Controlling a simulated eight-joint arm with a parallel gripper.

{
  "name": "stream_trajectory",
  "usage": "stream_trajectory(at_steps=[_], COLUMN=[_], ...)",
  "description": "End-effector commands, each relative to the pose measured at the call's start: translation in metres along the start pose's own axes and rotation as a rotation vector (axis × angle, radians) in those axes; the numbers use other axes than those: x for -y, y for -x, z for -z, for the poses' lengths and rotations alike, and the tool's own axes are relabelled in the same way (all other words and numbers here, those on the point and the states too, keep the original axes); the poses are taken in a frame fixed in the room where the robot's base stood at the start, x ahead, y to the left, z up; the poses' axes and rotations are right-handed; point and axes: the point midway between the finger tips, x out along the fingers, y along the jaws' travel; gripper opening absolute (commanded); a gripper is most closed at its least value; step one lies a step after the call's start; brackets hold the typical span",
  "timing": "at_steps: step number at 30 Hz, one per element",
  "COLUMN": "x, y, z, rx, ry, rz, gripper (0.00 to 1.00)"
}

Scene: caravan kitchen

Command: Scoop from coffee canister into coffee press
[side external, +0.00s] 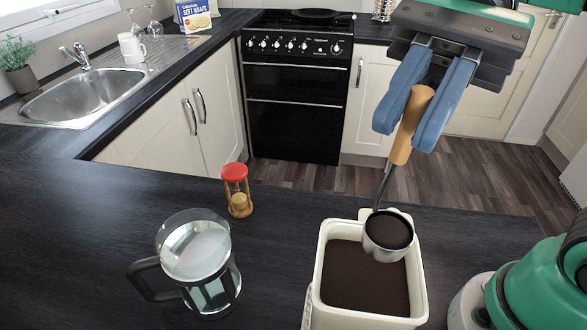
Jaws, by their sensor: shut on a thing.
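My gripper (427,98) is shut on the wooden handle (412,128) of a metal scoop (383,250). The scoop hangs upright below the blue fingers, and its cup is filled with dark coffee grounds. The cup is over the back right part of the open cream coffee canister (314,318), which holds dark grounds. Whether the cup touches the grounds is unclear. The glass coffee press (212,285) stands to the left on the dark counter, with a black handle on its left. It looks open on top, with clear or pale contents I cannot make out.
A sand timer with a red top (236,188) stands on the counter behind the press. Bare counter (80,235) lies to the left. A sink (85,98), white mug (131,48), wraps box (194,15) and stove (296,90) are farther back.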

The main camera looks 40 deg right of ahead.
Motion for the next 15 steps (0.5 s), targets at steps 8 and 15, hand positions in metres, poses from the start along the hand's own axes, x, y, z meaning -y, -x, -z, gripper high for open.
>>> stream_trajectory(at_steps=[8, 15], x=[0.015, 0.076], y=[0.000, -0.009], z=[-0.004, -0.015], rx=[-0.001, -0.003], ry=[0.001, 0.002], rz=[-0.001, -0.004], gripper=[0.00, 0.00])
